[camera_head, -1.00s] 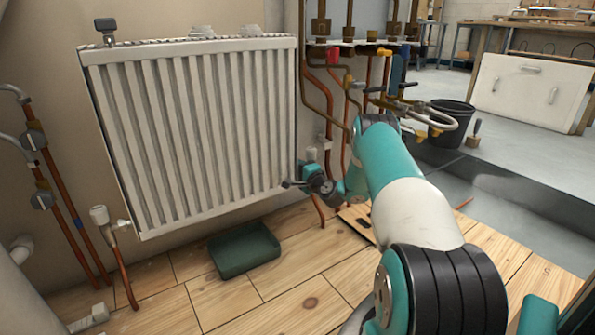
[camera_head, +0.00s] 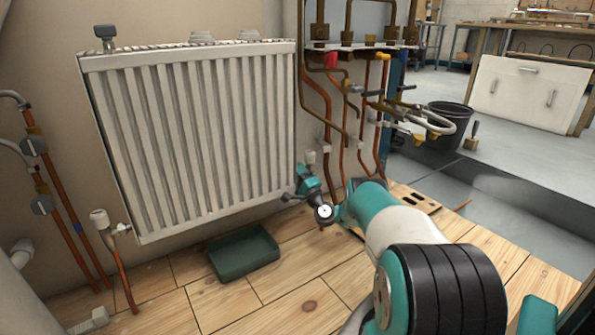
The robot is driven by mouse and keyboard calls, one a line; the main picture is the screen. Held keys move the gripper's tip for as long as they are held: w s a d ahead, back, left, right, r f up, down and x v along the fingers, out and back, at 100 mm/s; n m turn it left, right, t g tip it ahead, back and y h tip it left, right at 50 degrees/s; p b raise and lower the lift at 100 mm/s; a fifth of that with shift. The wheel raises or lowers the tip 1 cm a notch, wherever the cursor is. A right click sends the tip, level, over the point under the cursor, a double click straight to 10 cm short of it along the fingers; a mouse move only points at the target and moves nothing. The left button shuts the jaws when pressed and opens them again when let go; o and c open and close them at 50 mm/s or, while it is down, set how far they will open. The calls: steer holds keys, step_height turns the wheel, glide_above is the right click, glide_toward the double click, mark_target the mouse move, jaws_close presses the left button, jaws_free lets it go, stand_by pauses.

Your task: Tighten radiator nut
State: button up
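The white radiator (camera_head: 195,140) hangs on the wall at the left. A white-capped valve (camera_head: 100,218) with a small chrome fitting stands at its lower left corner. Another white valve head (camera_head: 310,158) shows by its lower right corner. My gripper (camera_head: 290,197) is at the end of my teal and white arm, close to the lower right corner of the radiator. Dark finger parts point left toward that corner. The radiator nut there is hidden or too small to make out. I cannot tell whether the fingers touch or hold anything.
A green tray (camera_head: 243,254) lies on the wooden floor below the radiator. Copper pipes (camera_head: 340,150) rise behind my arm, and more pipes (camera_head: 62,215) run at the left. A black bucket (camera_head: 447,125) stands at the back right. Floor in front of the tray is clear.

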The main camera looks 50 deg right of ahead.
steer(key=shift+a+f+t+b, duration=0.15)
steer(key=shift+f+t+b, duration=0.1)
steer(key=shift+t+b, duration=0.45)
steer(key=shift+t, duration=0.3)
steer(key=shift+r, duration=0.15)
steer(key=o, duration=0.9)
steer(key=shift+p+v, duration=1.1)
steer(key=shift+v, duration=2.7)
